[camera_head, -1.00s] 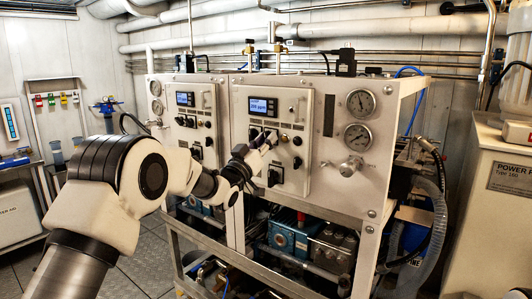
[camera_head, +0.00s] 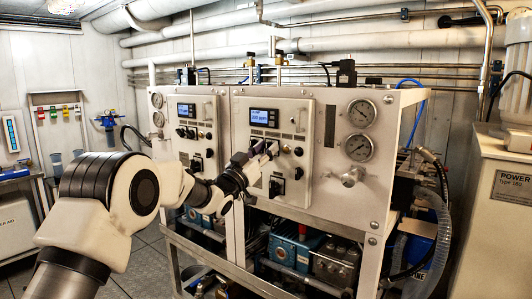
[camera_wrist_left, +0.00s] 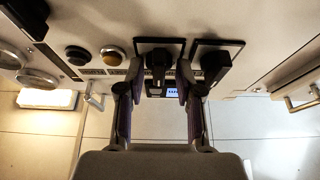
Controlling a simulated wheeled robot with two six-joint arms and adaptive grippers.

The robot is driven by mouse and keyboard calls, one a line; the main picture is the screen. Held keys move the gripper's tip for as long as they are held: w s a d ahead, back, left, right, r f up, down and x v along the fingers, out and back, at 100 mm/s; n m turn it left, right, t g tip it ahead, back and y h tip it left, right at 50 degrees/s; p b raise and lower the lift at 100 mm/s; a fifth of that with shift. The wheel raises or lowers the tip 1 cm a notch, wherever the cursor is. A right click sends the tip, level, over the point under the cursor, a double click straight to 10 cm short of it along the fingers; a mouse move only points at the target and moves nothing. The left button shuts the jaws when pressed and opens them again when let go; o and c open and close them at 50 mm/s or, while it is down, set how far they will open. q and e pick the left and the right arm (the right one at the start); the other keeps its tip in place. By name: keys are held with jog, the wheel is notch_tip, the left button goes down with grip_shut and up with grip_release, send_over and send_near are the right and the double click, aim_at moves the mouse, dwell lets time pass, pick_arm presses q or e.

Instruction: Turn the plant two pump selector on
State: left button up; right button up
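The right-hand control panel (camera_head: 245,165) has a lit display (camera_head: 264,117) and several black knobs. Its plant label is too small to read. My left gripper (camera_head: 264,150) reaches its upper middle, below the display, hiding controls there. In the left wrist view the two fingers (camera_wrist_left: 158,82) are open, one on each side of a black selector knob (camera_wrist_left: 158,62) on a dark square plate. Gaps show between knob and fingers. A second black selector (camera_wrist_left: 213,62) sits just right of the fingers. Another black selector (camera_head: 276,187) is lower on the panel. My right gripper is out of view.
A similar panel with a display (camera_head: 186,109) stands to the left. Two gauges (camera_head: 360,113) and a metal valve knob (camera_head: 350,172) are on the right.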

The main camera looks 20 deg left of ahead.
pick_arm(q)
jog(key=shift+s+f, duration=0.1)
jog(key=shift+s+a+f, duration=0.1)
jog(key=shift+s+f, duration=0.05)
jog(key=v, duration=1.1)
jog(key=shift+s, duration=0.3)
jog(key=shift+a, duration=0.1)
